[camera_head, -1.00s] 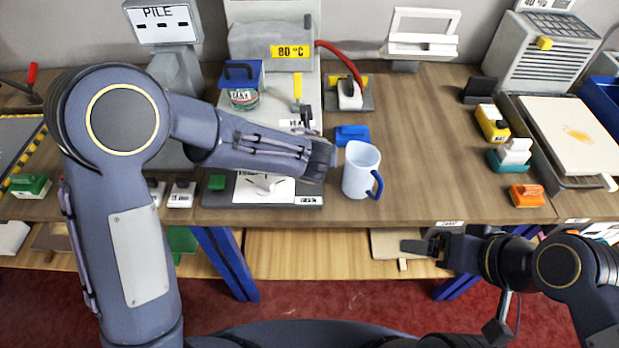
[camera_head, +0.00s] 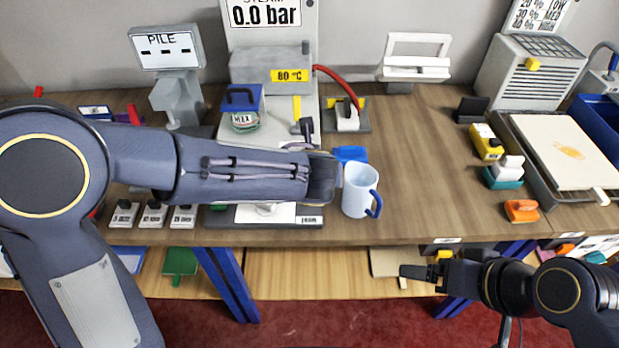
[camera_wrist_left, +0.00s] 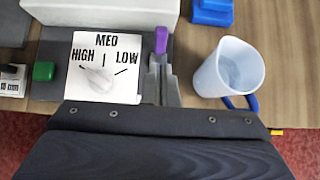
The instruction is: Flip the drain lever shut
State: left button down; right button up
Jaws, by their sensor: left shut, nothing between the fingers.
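The steam unit (camera_head: 262,72) stands at the back left, with a gauge reading 0.0 bar and an 80 °C label. A yellow lever (camera_head: 297,108) stands upright on its front, with a small dark lever (camera_head: 306,128) beside it. No drain label is readable, so I cannot tell which is the drain lever. My left arm reaches across in front of the unit and hides part of it. In the left wrist view my left gripper (camera_wrist_left: 164,82) is shut and empty, beside the HIGH/MED/LOW dial plate (camera_wrist_left: 104,68). A purple upright piece (camera_wrist_left: 161,40) shows just beyond its tips.
A pale blue mug (camera_head: 358,192) stands just right of my left wrist. My right gripper (camera_head: 425,272) hangs at the bench's front edge. A blue block (camera_head: 350,154) lies behind the mug. The bench (camera_head: 430,170) right of the mug is clear.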

pick_arm(q)
jog(key=shift+w+r+v, duration=0.15)
jog(key=shift+v, duration=0.7)
jog(key=shift+w+r+v, duration=0.1)
jog(key=shift+w+v, duration=0.05)
jog(key=shift+v, duration=0.75)
jog(key=shift+s, duration=0.1)
jog(key=shift+a, duration=0.1)
jog(key=s+a+n+g, duration=0.1)
jog(key=s+a+n, duration=0.2)
jog(key=a+n, duration=0.3)
jog(key=s+a+r+n+g, duration=0.1)
jog(key=s+a+n, duration=0.2)
jog(key=a+n, duration=0.3)
jog(key=s+a+n+g, duration=0.1)
jog(key=s+a+n, duration=0.2)
jog(key=a+n, duration=0.3)
jog(key=s+a+n+h, duration=0.3)
jog(key=s+n, duration=1.1)
jog(key=n, duration=0.5)
jog(key=shift+f+n+h, duration=0.35)
jog(key=shift+n+h, duration=0.05)
jog(key=shift+s+a, duration=0.1)
